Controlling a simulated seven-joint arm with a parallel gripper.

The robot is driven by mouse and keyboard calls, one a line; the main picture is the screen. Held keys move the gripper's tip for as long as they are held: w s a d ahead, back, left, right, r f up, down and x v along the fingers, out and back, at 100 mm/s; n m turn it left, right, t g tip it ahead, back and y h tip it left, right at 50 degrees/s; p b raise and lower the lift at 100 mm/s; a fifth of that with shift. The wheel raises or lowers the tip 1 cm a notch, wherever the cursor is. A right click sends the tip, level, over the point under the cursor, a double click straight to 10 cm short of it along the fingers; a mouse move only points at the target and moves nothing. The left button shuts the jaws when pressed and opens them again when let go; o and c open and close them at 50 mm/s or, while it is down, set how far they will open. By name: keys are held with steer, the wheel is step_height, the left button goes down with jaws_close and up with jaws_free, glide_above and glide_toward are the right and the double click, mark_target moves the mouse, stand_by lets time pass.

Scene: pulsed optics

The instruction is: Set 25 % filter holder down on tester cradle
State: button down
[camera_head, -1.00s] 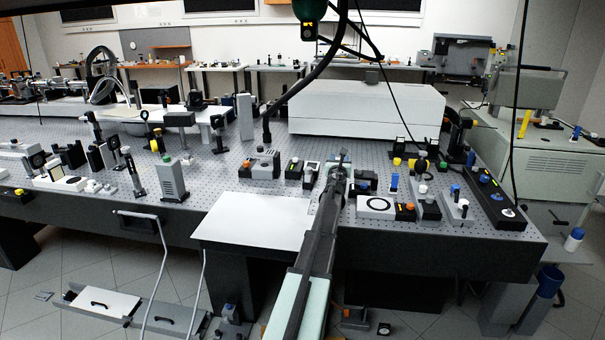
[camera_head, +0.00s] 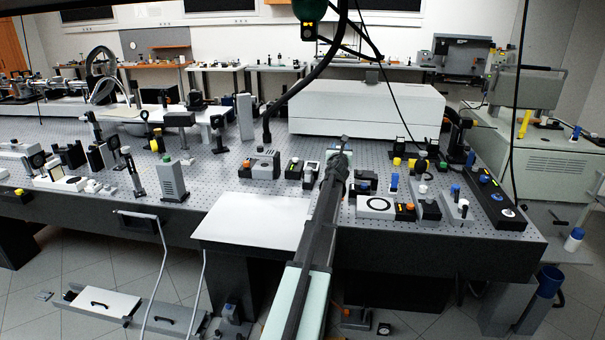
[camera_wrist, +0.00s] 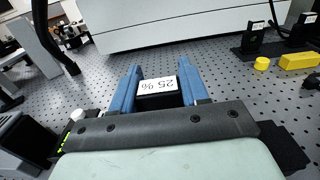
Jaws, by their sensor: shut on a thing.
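My gripper (camera_wrist: 158,76) has two blue fingers in the wrist view, shut on the 25 % filter holder (camera_wrist: 157,101), a small black block with a white "25 %" label facing up. The optical table's perforated top shows beyond it; I cannot tell whether the holder touches anything below. In the head view my gripper (camera_head: 340,150) is over the table's right-centre, and the holder is hard to make out behind the arm. I cannot surely identify the tester cradle; my wrist and arm may hide it.
A large white enclosure (camera_head: 365,110) stands behind my gripper. To the right are a white box with a black ring (camera_head: 377,206) and a black strip with knobs (camera_head: 490,198). A grey device (camera_head: 262,165) stands left. The white board (camera_head: 250,220) at the front is bare.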

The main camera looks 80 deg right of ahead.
steer(key=shift+r, duration=0.1)
stand_by(0.3)
steer(key=s+d+r, duration=0.2)
steer(key=s+d, duration=0.2)
steer(key=d, duration=0.5)
steer(key=w+d+f+n+t, duration=0.1)
steer(key=w+d+n+t, duration=0.25)
steer(key=d+t, duration=0.2)
steer(key=w+a+r+n+t+y, duration=0.2)
steer(key=w+a+n+t+y, duration=0.1)
steer(key=w+n+t+y, duration=0.75)
steer(key=w+a+f+n+t+y, duration=0.2)
steer(key=w+a+f+n+y, duration=0.1)
steer(key=a+y, duration=0.4)
steer(key=shift+w+a+n, duration=0.15)
steer(key=shift+a+n, duration=0.35)
steer(key=shift+a, duration=0.15)
steer(key=shift+f+y, duration=0.15)
steer(key=shift+y, duration=0.1)
